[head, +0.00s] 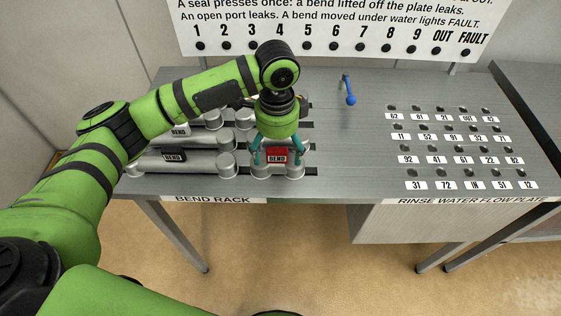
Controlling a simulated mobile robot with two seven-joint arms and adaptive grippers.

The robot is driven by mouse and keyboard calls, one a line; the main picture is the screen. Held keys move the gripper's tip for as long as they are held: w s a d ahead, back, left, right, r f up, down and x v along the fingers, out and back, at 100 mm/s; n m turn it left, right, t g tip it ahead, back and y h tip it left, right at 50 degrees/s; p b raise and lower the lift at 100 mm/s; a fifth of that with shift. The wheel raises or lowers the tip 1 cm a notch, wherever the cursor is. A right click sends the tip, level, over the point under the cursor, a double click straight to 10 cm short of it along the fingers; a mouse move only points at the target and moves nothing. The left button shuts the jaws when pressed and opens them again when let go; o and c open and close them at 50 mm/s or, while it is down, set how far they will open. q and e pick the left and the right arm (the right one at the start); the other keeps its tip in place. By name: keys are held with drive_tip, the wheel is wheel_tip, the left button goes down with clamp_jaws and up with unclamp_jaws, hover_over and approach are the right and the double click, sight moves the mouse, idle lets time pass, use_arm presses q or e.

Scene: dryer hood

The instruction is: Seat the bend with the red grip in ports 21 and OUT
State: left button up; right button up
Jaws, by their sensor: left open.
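The bend with the red grip (277,154) lies at the front right of the bend rack, a short grey metal piece with rounded ends. My left gripper (276,160) points down over it with its teal fingers apart, one on each side of the red grip. Whether the fingers touch it cannot be told. On the flow plate at the right, port 21 (438,109) and port OUT (462,110) sit side by side in the back row, with no bend on them. My right gripper is not in view.
Other grey bends with dark grips (174,155) lie in the rack, left of and behind the red one. A panel of indicator lamps (335,46) stands behind. The table between rack and ports is otherwise bare.

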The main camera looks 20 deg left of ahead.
sight(277, 164)
use_arm(q)
drive_tip(key=shift+s+f+p, duration=0.25)
drive_tip(key=shift+f+p, duration=0.45)
drive_tip(key=shift+f, duration=0.5)
wheel_tip(277, 164, down, 4)
drive_tip(key=shift+w+r+p, duration=0.15)
drive_tip(key=shift+p, duration=0.35)
drive_tip(key=shift+f, duration=0.25)
drive_tip(key=c, duration=1.4)
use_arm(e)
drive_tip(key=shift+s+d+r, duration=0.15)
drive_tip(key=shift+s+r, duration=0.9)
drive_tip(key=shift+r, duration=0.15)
